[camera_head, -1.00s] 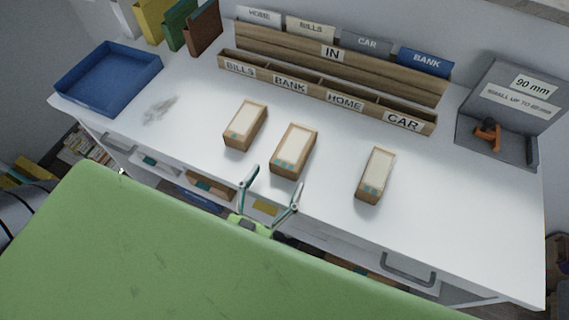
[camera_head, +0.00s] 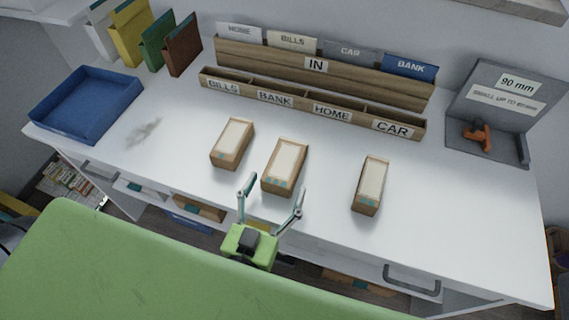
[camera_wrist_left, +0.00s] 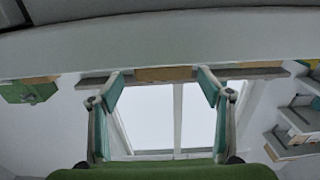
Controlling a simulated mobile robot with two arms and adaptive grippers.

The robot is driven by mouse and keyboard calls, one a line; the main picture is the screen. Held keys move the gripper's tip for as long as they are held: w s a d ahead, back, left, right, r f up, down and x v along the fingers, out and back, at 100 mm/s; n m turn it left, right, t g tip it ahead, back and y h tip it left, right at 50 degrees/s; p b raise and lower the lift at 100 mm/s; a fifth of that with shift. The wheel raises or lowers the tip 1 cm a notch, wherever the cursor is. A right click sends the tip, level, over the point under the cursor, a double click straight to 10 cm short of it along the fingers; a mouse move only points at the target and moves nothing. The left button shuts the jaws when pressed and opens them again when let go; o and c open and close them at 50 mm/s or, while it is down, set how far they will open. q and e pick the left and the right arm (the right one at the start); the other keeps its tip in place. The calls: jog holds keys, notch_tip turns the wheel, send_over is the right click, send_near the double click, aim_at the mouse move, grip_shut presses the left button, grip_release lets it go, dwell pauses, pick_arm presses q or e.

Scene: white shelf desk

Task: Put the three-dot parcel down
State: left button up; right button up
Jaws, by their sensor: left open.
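Three tan parcels with pale tops and small teal marks stand apart on the white desk: a left parcel (camera_head: 233,142), a middle parcel (camera_head: 285,163) and a right parcel (camera_head: 371,183). The marks are too small to tell surely which parcel bears three dots. My left gripper (camera_head: 273,191) is open and empty at the desk's front edge, just in front of the middle parcel in the picture. In the left wrist view its spread fingers (camera_wrist_left: 161,75) have nothing held between them. My right gripper is not in view.
A wooden sorter (camera_head: 310,104) with labelled slots runs along the back. A blue tray (camera_head: 85,105) stands at left, and a grey 90 mm gauge (camera_head: 485,140) with an orange piece (camera_head: 478,134) at right. The desk (camera_head: 450,220) is clear around the right parcel.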

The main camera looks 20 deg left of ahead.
aim_at(281, 168)
pick_arm(q)
jog(key=w, duration=0.5)
jog(key=shift+a+p, duration=0.2)
jog(key=shift+p, duration=0.2)
jog(key=shift+w+f, duration=0.1)
jog(key=shift+w, duration=0.3)
jog(key=shift+s, duration=0.1)
jog(key=c, duration=1.5)
